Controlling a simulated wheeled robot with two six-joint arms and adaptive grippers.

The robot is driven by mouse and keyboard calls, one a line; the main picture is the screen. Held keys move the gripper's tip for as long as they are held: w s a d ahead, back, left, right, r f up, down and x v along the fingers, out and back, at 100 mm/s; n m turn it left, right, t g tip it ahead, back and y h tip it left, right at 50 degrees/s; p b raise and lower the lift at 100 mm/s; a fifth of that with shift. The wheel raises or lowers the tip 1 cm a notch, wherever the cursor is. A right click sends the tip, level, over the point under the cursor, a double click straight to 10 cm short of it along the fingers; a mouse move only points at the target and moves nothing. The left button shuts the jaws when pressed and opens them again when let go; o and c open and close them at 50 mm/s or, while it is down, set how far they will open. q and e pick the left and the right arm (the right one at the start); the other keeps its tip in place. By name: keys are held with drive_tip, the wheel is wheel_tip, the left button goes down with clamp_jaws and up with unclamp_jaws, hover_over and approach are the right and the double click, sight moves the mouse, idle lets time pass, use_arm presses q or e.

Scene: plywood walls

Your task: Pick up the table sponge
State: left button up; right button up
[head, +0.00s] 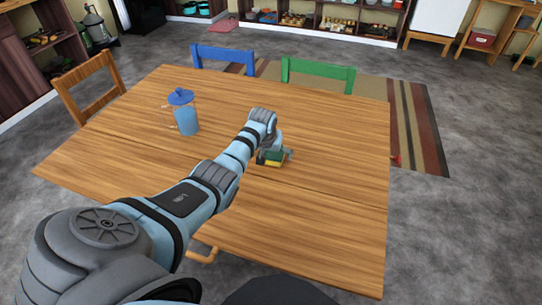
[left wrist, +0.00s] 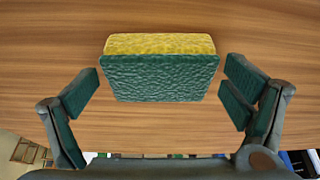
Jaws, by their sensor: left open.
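The sponge (left wrist: 160,75) lies on the wooden table, with a dark green scouring face and a yellow side. In the left wrist view it sits between the two spread fingers of my left gripper (left wrist: 160,97), with a gap on each side. In the head view my left arm reaches over the table and the left gripper (head: 274,156) is low at the sponge (head: 271,163), partly covering it. The left gripper is open and holds nothing. My right gripper is not in view.
The wooden table (head: 330,210) is mostly clear. A blue cup or pitcher (head: 186,121) with a blue lid (head: 180,96) beside it stands at the back left. A blue chair (head: 223,58), a green chair (head: 318,74) and a wooden chair (head: 90,85) stand around the table.

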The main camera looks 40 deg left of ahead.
sight(271, 153)
use_arm(q)
drive_tip(key=shift+r, duration=0.1)
drive_tip(key=c, duration=1)
drive_tip(key=shift+c, duration=0.2)
wheel_tip(271, 153, up, 9)
drive_tip(key=p, duration=0.3)
drive_tip(key=shift+w+f+p, duration=0.1)
drive_tip(key=shift+f+p, duration=0.1)
drive_tip(key=shift+p, duration=0.1)
wheel_tip(271, 153, up, 11)
drive_tip(key=p, duration=0.1)
drive_tip(key=shift+r+p, duration=0.2)
drive_tip(key=shift+p, duration=0.1)
